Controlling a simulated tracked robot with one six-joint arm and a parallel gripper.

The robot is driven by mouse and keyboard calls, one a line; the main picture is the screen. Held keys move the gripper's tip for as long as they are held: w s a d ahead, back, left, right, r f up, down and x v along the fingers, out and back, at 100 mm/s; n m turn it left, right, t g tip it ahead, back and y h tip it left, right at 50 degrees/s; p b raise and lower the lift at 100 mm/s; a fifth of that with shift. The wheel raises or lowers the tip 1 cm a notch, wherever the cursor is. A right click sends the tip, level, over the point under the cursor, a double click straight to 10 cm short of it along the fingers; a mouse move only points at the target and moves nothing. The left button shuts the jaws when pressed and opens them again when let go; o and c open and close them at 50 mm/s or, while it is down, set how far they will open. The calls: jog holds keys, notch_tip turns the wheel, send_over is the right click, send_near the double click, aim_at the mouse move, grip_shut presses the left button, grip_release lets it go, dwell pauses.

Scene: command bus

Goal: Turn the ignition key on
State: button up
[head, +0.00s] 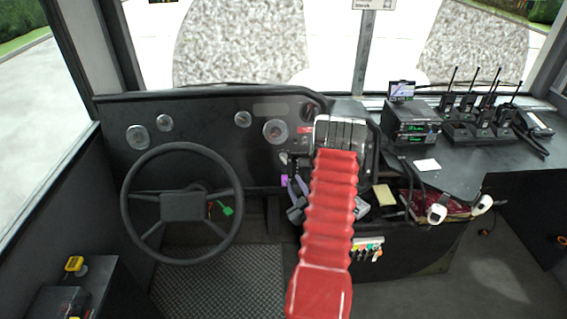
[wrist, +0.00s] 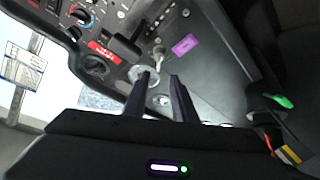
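My gripper (wrist: 162,78) is open, with its two dark fingers pointing at the dashboard panel and a gap between them. In the head view the gripper (head: 296,190) is partly hidden by my red sleeved arm. A small silver piece (wrist: 159,56), which looks like the ignition key, sticks out of the panel just beyond the fingertips in the wrist view. A purple tag (wrist: 186,45) lies to its right; it also shows in the head view (head: 284,181). A round silver disc (wrist: 144,74) is behind the left fingertip. I cannot tell whether the fingers touch anything.
The steering wheel (head: 182,204) stands left of my arm, with a green piece (head: 227,210) behind it. A red label (wrist: 103,51) and a dark knob (wrist: 95,65) are on the panel. Radios (head: 412,122) stand on the right console.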

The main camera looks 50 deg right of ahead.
aim_at(284, 160)
jog(key=shift+r, duration=0.25)
jog(key=x, duration=1.3)
jog(key=shift+w+d, duration=0.25)
jog(key=shift+w, duration=0.05)
jog(key=shift+c, duration=0.3)
grip_shut()
